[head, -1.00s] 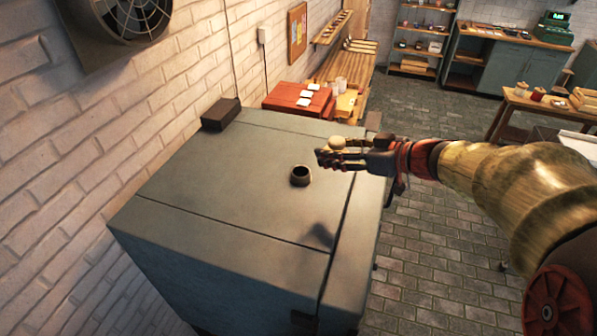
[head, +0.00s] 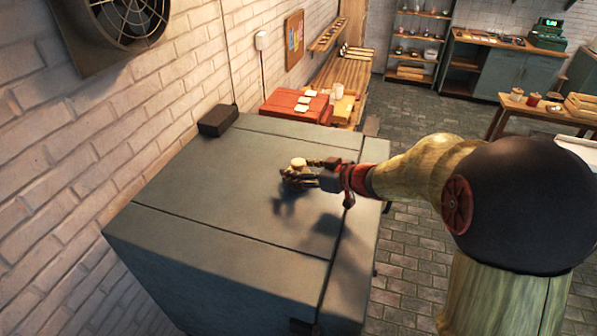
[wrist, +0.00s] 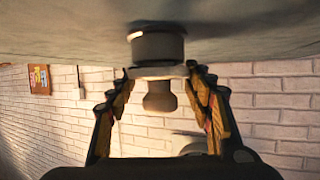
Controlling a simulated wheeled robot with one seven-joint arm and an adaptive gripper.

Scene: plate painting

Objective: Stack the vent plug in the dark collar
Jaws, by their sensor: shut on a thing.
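The vent plug (wrist: 158,98) is pale, with a wide flange and a narrower knob. In the wrist view, where the scene appears upside down, my gripper (wrist: 160,74) is shut on it, a finger at each side of the flange. The dark collar (wrist: 157,47) stands on the grey box top, in line with the plug. The flange appears to meet the collar's rim; I cannot tell if the plug is fully seated. In the head view, the plug's pale top (head: 298,162) shows above my gripper (head: 296,176), which hides the collar.
The grey box top (head: 210,185) is mostly clear around the collar. A dark block (head: 218,120) sits at its back left corner. A brick wall (head: 80,130) with a fan (head: 128,18) runs along the left. A red case (head: 297,104) stands behind.

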